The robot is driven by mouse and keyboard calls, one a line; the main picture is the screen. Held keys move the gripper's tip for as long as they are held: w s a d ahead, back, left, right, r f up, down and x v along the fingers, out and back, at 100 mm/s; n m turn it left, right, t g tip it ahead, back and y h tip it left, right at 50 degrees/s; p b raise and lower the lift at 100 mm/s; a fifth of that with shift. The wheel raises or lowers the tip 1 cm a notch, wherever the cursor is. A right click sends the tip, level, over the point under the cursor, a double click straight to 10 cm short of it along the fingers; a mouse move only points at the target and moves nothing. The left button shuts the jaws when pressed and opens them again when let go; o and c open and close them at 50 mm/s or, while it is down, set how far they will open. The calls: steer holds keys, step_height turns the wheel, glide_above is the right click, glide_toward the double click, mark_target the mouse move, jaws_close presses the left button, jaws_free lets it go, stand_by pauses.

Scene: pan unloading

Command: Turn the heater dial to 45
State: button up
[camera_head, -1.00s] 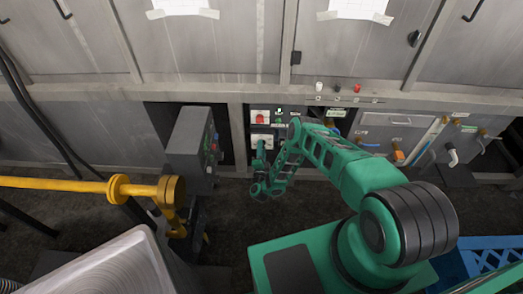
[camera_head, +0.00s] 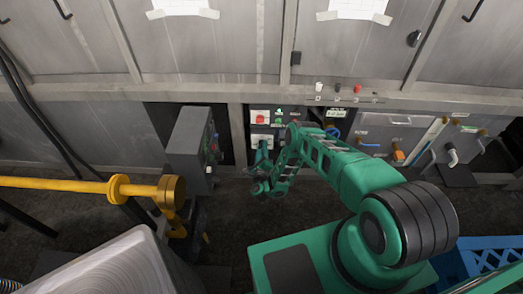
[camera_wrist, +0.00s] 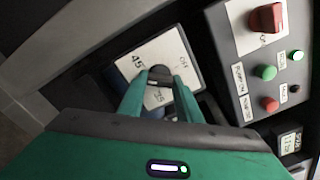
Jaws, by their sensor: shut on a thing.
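The heater dial (camera_wrist: 160,74) is a dark knob on a white label plate (camera_wrist: 150,54) marked OFF, 45 and 35 in the wrist view. My gripper (camera_wrist: 158,82) is shut on the dial, with a green finger on either side of it. The wrist view is rolled, so the plate looks tilted. Which mark the dial points to is hard to tell. In the head view my gripper (camera_head: 263,152) is small at the panel under the cabinets, and the dial itself is hidden behind it.
Beside the dial is a control box (camera_wrist: 262,75) with a red switch, green and red buttons and a lit lamp. In the head view a grey control box (camera_head: 188,150) stands to the left, near a yellow pipe (camera_head: 70,185). A blue crate (camera_head: 490,256) is at lower right.

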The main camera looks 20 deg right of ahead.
steer(key=shift+s+f+m, duration=0.1)
steer(key=shift+m, duration=1.05)
steer(key=shift+s+f+m, duration=0.1)
steer(key=shift+m, duration=1.05)
steer(key=shift+w+a, duration=0.1)
steer(key=o, duration=1)
steer(key=shift+w+r, duration=0.1)
steer(key=shift+o, duration=0.2)
steer(key=v, duration=1)
steer(key=shift+s, duration=0.3)
steer(key=shift+a, duration=0.1)
steer(key=shift+s, duration=0.1)
